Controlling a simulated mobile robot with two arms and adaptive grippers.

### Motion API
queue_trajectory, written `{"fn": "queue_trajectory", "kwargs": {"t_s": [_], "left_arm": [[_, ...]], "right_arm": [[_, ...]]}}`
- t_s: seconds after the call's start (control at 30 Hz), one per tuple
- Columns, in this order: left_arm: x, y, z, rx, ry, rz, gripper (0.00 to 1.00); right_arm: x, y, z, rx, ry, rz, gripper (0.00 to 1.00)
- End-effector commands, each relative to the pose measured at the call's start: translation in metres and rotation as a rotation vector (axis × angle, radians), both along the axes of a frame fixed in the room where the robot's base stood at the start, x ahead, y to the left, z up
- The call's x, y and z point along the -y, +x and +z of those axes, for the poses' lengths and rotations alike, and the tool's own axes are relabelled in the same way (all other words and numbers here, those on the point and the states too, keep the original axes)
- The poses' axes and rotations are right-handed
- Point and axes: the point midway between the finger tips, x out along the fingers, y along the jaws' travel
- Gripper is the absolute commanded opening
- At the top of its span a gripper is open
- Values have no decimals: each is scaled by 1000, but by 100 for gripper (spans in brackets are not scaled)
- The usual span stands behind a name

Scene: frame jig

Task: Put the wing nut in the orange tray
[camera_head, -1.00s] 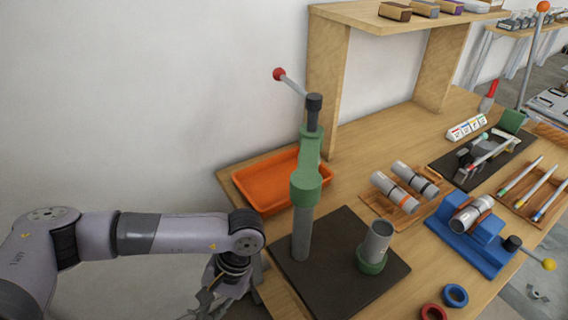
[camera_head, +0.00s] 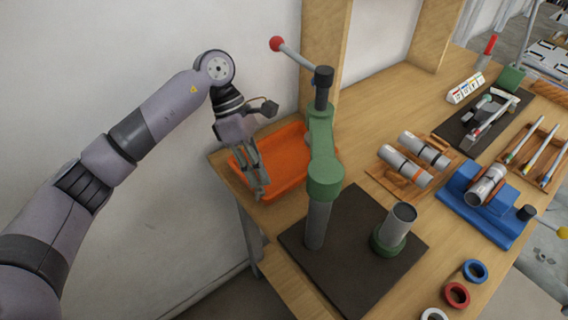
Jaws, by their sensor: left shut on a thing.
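The orange tray (camera_head: 285,159) lies at the table's back left corner, partly hidden by my left gripper and the green press. My left gripper (camera_head: 260,188) points down over the tray's left front edge, with its fingers close together. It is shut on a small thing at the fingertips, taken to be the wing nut. Its shape is too small and hidden to make out. I cannot tell how high the fingertips are above the tray. My right gripper is not in view.
A green press (camera_head: 325,155) with a red-knobbed lever stands on a dark plate (camera_head: 352,265) just right of the tray. A wooden shelf upright (camera_head: 322,45) rises behind. Metal cylinders on a wooden rack (camera_head: 405,165) and a blue fixture (camera_head: 480,215) lie further right.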

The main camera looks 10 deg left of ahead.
Motion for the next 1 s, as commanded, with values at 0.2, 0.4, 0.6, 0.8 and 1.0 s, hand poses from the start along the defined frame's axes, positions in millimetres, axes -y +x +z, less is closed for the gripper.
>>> {"fn": "queue_trajectory", "kwargs": {"t_s": [0.2, 0.4, 0.6, 0.8, 1.0], "left_arm": [[4, 28, 43, 4, -5, 423, 0], [1, 52, 83, 6, -5, 801, 0], [-5, 68, 114, 5, -5, 1095, 0], [-10, 75, 127, 1, -1, 1236, 0], [-11, 74, 95, -8, 4, 1254, 0]], "right_arm": [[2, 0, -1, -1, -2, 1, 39], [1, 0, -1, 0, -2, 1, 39], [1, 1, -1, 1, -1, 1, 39], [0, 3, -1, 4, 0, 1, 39], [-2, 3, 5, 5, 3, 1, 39]]}}
